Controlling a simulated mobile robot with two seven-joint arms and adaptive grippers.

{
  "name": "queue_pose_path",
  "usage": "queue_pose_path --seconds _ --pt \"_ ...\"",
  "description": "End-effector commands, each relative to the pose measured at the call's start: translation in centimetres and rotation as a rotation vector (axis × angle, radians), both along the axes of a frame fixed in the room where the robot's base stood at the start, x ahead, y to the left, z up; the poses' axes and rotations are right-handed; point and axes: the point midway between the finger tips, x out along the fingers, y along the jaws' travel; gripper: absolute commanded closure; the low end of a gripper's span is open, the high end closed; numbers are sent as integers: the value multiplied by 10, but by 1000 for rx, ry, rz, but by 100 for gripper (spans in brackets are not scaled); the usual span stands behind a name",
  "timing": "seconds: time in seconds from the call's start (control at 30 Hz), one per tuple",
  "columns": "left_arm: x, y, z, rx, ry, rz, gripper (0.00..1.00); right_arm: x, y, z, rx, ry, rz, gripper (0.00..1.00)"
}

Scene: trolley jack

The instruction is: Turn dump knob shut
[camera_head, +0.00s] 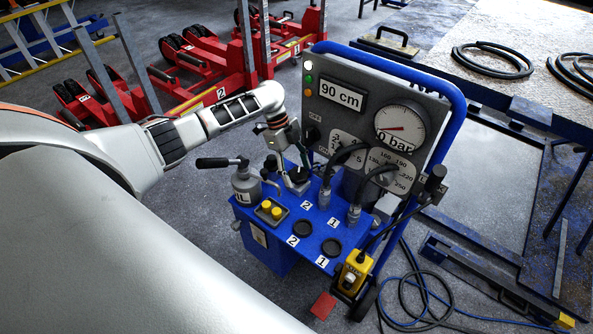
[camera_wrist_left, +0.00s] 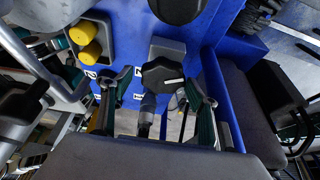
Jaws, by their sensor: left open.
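The dump knob (camera_wrist_left: 163,73) is a black lobed knob with a white pointer line, on a grey block on the blue cart. In the head view the black knob (camera_head: 299,174) sits on the cart top below the gauge panel, partly hidden by my arm. My left gripper (camera_head: 290,168) comes down over it from the left. In the left wrist view the gripper (camera_wrist_left: 150,84) is open, with one finger on each side of the knob and gaps visible between fingers and knob. The pointer line points to the right there. My right gripper is not in view.
The blue cart (camera_head: 270,228) carries a gauge panel (camera_head: 375,125) reading 90 cm and 0 bar, hose couplings (camera_head: 324,195), a grey lever unit (camera_head: 246,183), yellow buttons (camera_head: 270,209) and a yellow pendant (camera_head: 352,275). Red jacks (camera_head: 215,70) stand behind; hoses (camera_head: 425,295) lie right.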

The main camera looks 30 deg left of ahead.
Motion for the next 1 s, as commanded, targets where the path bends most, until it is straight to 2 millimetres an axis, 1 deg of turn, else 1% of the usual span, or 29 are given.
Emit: queue_pose_path --seconds 0.03,0.17,0.23,0.5,0.63,0.8,1.0 --pt "4 -1 5 -6 -10 2 36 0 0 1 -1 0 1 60" --pt "5 0 10 -6 -13 2 36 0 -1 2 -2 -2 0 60" --pt "6 3 17 -6 -15 3 36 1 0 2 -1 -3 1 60" --pt "7 20 55 -5 -17 6 36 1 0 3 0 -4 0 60" --pt "7 25 69 -6 -15 5 36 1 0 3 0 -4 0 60" --pt "6 29 78 -7 -11 4 36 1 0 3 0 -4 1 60" --pt "5 29 78 -7 -9 2 36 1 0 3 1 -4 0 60"
